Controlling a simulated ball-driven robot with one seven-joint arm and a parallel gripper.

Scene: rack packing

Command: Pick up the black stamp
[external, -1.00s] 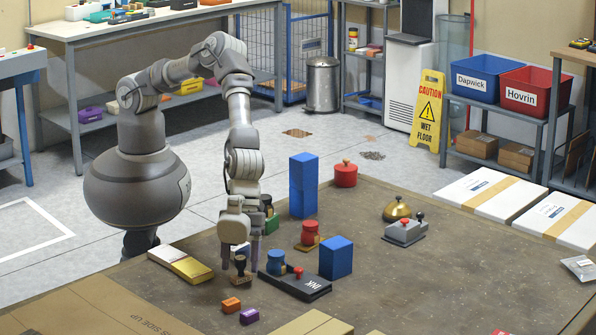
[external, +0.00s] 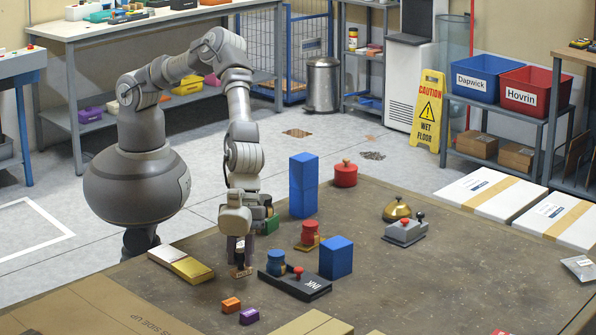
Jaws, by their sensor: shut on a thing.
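The black stamp (external: 240,271) stands upright on the brown tabletop, left of the ink pad. Its tan base shows below my fingers, and its dark handle is mostly hidden between them. My gripper (external: 240,254) points straight down and is shut on the stamp's handle. The base looks to be at table level; I cannot tell whether it is touching the table.
Right of the stamp is a black ink tray (external: 300,285) with a blue-topped stamp (external: 276,263). Yellow and white boxes (external: 181,265) lie left. Orange (external: 231,305) and purple (external: 249,316) blocks lie in front. A blue block (external: 336,257) and red-topped stamp (external: 309,234) stand nearby.

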